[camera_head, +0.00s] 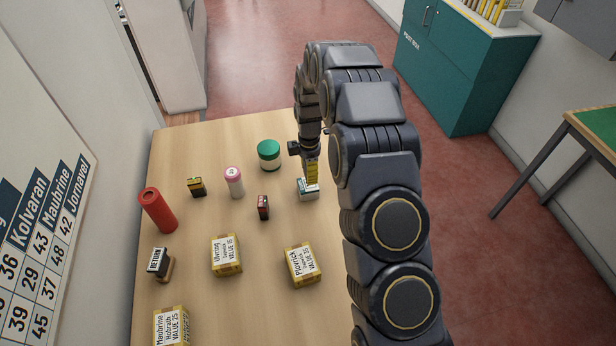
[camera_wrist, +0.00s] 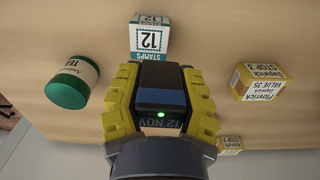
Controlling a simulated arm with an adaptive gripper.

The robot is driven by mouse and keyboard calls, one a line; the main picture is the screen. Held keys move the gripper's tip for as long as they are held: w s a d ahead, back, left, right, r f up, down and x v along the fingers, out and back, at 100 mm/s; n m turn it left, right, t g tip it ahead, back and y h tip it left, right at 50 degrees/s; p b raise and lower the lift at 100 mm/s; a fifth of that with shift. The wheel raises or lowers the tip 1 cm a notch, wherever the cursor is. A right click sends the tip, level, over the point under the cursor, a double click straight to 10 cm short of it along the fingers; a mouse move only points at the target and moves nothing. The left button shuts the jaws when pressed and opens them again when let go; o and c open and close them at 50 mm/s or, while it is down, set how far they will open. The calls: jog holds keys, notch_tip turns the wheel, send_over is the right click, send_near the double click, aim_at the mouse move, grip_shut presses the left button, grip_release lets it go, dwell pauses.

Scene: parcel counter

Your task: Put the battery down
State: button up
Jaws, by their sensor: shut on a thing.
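My gripper (camera_head: 312,172) is low at the right side of the wooden table, by the white and teal stamps box (camera_head: 308,194). In the wrist view my gripper (camera_wrist: 160,100) has its yellow fingers closed on both sides of a dark block with a blue band, a lit green light and printing, the battery (camera_wrist: 160,97). The stamps box (camera_wrist: 152,38) shows just beyond it. In the head view the fingers hide the battery, and I cannot tell whether it touches the table.
A green-lidded jar (camera_head: 269,155), pink-topped cylinder (camera_head: 234,182), yellow-banded block (camera_head: 197,187), red-marked block (camera_head: 263,207), red cylinder (camera_head: 158,211), RETURN stamp (camera_head: 160,265) and parcels (camera_head: 302,265) stand on the table (camera_head: 205,310). Bare wood lies between them.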

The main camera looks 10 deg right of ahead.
jog(key=shift+w+f, duration=0.6)
jog(key=shift+f, duration=0.1)
jog(key=shift+w+f, duration=0.1)
jog(key=shift+f, duration=1.5)
jog(key=shift+f, duration=0.1)
jog(key=o, duration=1)
